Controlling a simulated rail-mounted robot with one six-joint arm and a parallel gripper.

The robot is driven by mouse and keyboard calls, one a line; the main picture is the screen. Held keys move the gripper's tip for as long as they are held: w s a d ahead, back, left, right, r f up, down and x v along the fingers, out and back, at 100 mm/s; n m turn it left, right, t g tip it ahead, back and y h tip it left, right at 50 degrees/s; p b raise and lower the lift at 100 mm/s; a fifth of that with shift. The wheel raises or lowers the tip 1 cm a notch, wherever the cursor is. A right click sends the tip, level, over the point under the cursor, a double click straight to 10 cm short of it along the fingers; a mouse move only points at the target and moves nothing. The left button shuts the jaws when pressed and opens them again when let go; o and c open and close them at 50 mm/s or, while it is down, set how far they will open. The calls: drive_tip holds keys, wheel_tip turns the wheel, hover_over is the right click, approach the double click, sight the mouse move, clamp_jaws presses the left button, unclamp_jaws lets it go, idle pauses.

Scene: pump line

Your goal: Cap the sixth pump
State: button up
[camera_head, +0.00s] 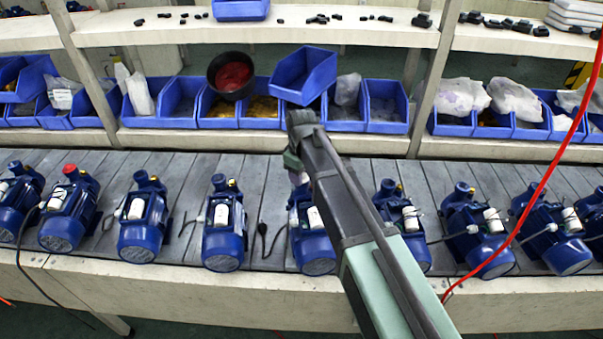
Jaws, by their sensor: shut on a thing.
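Blue pumps stand in a row on the grey slatted conveyor. The second from the left (70,210) has a red cap on its top port; no red cap shows on the others' visible ports. Counted from the left, the sixth pump (412,250) is partly hidden behind my arm. My gripper (298,180) points down at the top of the fifth pump (313,245), which my arm partly covers. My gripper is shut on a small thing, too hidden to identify. I cannot tell whether it touches the pump. A black bowl (220,62) with red contents (232,76) stands behind the conveyor.
Blue bins (386,108) line the shelf behind the conveyor; one tilted bin (304,74) sits higher than the rest. Small black parts (318,18) lie on the upper shelf. A red cable (535,195) hangs across the right side. Dark leads lie between some pumps.

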drive_tip(key=shift+f, duration=0.3)
drive_tip(key=o, duration=1)
drive_tip(key=shift+c, duration=0.2)
wheel_tip(320, 180, up, 6)
drive_tip(key=p, duration=0.5)
drive_tip(key=shift+p, duration=0.3)
wheel_tip(320, 180, up, 11)
drive_tip(key=p, duration=1)
drive_tip(key=shift+p, duration=0.35)
drive_tip(key=shift+f, duration=0.1)
